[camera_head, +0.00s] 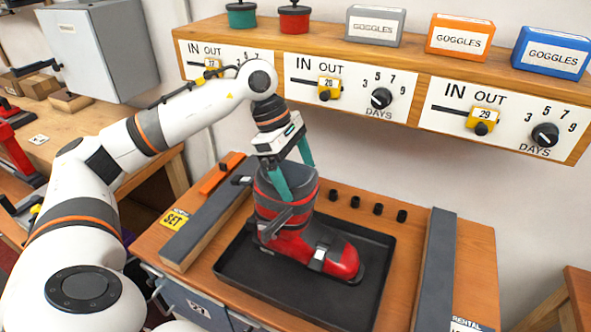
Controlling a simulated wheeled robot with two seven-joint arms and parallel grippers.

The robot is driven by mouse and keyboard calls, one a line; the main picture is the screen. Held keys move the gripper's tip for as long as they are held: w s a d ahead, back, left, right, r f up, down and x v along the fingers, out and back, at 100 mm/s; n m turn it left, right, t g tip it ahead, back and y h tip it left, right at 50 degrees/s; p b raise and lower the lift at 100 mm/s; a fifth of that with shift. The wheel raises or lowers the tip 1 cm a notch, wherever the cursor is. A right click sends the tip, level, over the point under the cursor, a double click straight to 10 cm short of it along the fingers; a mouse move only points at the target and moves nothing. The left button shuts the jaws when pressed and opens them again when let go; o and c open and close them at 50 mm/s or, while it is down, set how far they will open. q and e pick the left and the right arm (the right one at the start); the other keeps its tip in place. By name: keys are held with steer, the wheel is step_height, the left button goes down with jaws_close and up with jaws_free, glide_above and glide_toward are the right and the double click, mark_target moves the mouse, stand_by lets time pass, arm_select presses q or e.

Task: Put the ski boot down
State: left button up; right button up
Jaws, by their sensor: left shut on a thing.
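A red and dark grey ski boot (323,255) stands upright at the black tray (330,312) on the wooden bench, its toe pointing to the lower right. My left gripper (292,180) comes down from above with its teal fingers on either side of the boot's upper cuff, shut on it. The boot's sole looks to be on or very close to the tray floor; I cannot tell whether it touches. My right gripper does not show.
Dark rails (433,270) flank the tray, with the other rail (205,228) at left. Small black pegs (378,209) stand behind it. Above is a shelf (400,70) with dials, two small pots and goggles boxes (459,36). The tray's front is bare.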

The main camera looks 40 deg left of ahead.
arm_select(q)
steer(key=o, duration=1.7)
steer(key=shift+o, duration=0.2)
steer(key=shift+r, duration=0.1)
steer(key=shift+a+r, duration=0.1)
steer(key=shift+r, duration=0.1)
steer(key=v, duration=1.1)
steer(key=shift+r+b, duration=0.2)
steer(key=shift+b, duration=0.25)
steer(key=shift+s, duration=0.15)
